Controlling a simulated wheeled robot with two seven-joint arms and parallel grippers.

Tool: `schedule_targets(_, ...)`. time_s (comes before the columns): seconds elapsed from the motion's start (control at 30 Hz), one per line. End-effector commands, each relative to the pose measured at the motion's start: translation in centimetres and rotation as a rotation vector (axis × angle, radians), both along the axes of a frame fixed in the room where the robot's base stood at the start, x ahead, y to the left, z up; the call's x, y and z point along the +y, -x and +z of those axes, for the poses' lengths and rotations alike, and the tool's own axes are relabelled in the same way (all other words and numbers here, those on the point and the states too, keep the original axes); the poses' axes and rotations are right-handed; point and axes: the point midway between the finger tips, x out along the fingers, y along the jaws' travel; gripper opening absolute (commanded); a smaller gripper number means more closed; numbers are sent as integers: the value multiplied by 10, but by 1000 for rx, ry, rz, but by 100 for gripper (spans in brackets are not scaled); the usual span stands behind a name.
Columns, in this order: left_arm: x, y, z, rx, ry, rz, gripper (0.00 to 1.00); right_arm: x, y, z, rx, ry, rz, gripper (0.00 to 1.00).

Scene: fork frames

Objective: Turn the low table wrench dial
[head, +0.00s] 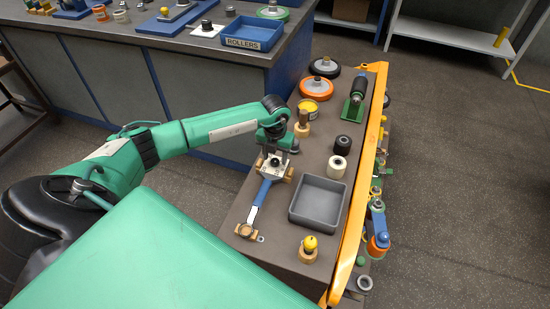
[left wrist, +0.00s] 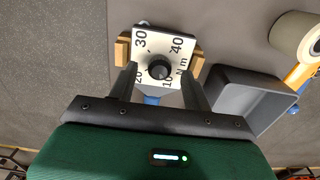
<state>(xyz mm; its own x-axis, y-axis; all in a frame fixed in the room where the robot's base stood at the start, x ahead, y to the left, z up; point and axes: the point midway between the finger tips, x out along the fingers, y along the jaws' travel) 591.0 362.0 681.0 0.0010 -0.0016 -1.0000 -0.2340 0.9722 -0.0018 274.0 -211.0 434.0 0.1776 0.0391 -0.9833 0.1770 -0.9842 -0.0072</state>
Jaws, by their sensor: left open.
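The torque wrench (head: 262,190) with a blue handle lies on the low table (head: 330,145), held by wooden blocks. Its white dial plate carries the black knob (head: 274,162). In the left wrist view the dial plate (left wrist: 148,45) shows 10, 20, 30, 40 and "N m" around the black knob (left wrist: 159,69). My left gripper (left wrist: 159,72) is open, with one finger on each side of the knob and a gap to it on both sides. In the head view my left gripper (head: 277,148) is over the dial end, partly hiding it. My right gripper is not in view.
A grey tray (head: 298,211) stands right of the wrench. An orange rail (head: 352,225) borders the table's right side. A workbench with a blue "ROLLERS" bin (head: 252,33) is behind.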

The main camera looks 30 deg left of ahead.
Motion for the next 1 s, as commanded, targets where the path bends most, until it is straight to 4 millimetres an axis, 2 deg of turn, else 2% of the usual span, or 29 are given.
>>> schedule_targets(0.2, 0, 0, -15, 0, -1, 0, 50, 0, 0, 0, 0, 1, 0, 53)
schedule_targets(0.47, 0, 0, -15, -1, 0, 0, 50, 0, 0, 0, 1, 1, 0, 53)
schedule_targets(0.6, 0, 0, -15, -1, 0, 0, 22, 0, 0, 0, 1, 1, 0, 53)
schedule_targets(0.7, 0, 0, -15, -1, 0, 0, 5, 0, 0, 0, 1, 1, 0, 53)
schedule_targets(1.0, 0, 0, -15, -1, 0, -32, 5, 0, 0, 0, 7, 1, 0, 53)
